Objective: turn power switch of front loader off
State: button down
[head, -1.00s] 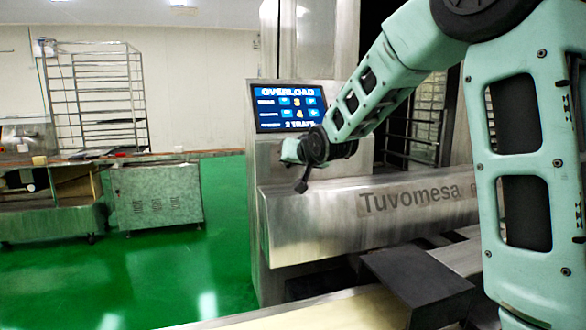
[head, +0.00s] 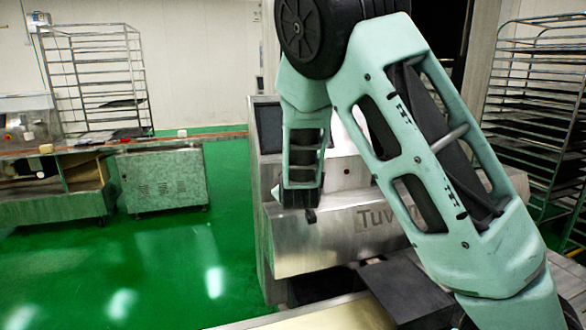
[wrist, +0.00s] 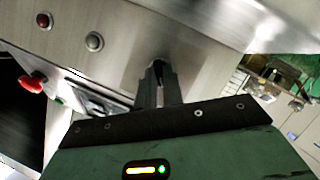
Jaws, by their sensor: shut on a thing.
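The front loader (head: 305,250) is the steel machine marked "Tuvomesa", with its screen (head: 268,127) now dark. In the wrist view its steel control panel (wrist: 120,62) fills the upper left. My gripper (wrist: 158,70) is at the panel, its fingers closed around a small dark switch (wrist: 158,64). The fingers hide most of the switch, so its exact angle cannot be read. In the head view my arm covers the switch and much of the panel.
Tray racks (head: 95,80) stand behind. Green floor (head: 190,250) is open at left.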

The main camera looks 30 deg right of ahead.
jog(key=shift+n+h+p, duration=0.3)
jog(key=shift+n+p, duration=0.4)
jog(key=shift+p, duration=0.1)
jog(key=c, duration=1.5)
grip_release()
jog(key=shift+a, duration=0.15)
jog(key=shift+f+b+v, duration=0.1)
jog(key=shift+b+v, duration=0.8)
jog(key=shift+v, duration=3.4)
jog(key=shift+f+b+v, duration=0.15)
jog(key=shift+b+v, duration=0.75)
jog(key=shift+v, duration=3.45)
